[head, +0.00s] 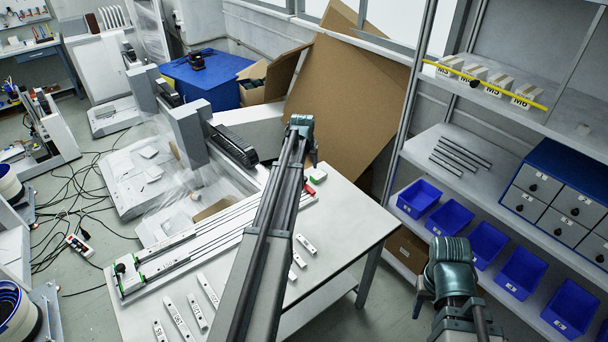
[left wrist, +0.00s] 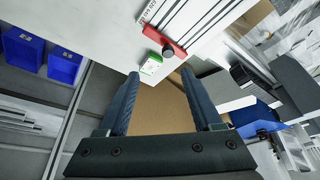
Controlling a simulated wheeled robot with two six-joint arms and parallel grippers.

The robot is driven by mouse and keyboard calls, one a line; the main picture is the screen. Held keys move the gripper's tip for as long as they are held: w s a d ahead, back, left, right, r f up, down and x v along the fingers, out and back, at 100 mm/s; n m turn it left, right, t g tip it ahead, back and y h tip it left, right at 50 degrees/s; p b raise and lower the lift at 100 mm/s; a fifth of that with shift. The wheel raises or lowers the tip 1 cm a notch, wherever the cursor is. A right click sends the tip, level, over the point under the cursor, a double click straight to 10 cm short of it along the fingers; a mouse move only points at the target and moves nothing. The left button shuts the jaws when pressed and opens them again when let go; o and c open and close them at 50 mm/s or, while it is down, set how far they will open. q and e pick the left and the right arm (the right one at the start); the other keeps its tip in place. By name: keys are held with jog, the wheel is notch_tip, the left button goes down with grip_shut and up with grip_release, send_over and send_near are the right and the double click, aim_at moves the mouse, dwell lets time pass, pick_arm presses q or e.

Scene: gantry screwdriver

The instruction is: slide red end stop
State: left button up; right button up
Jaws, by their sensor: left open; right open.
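The red end stop (head: 309,190) sits at the far right end of the pale gantry rails (head: 215,225) on the white table. In the left wrist view the red end stop (left wrist: 166,43) lies across the rail ends, with a dark round knob on it. A white-and-green block (left wrist: 151,66) is close beside it. My left gripper (left wrist: 160,73) is open and empty, with its fingertips just short of the block and the stop. In the head view its fingers are mostly hidden by my arm. My right gripper (head: 450,268) is open at the lower right, away from the table; its fingers are hard to make out.
The white table (head: 345,225) carries several labelled strips (head: 178,318) near its front. A shelf with blue bins (head: 420,198) and a drawer box (head: 560,190) stands at the right. A large cardboard sheet (head: 350,100) leans behind the table. Cables lie on the floor at the left.

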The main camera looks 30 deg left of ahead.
pick_arm(q)
jog(key=b+x, duration=0.4)
jog(key=a+b+x, duration=0.1)
jog(key=b+x, duration=0.3)
jog(key=x, duration=0.1)
jog(key=a+b+x, duration=0.1)
jog(key=b+x, duration=0.3)
jog(key=x, duration=0.1)
jog(key=shift+w+r+b, duration=0.2)
jog(key=shift+w+b, duration=0.05)
jog(key=shift+b, duration=0.15)
jog(key=shift+r, duration=0.1)
grip_shut()
dwell(1.1)
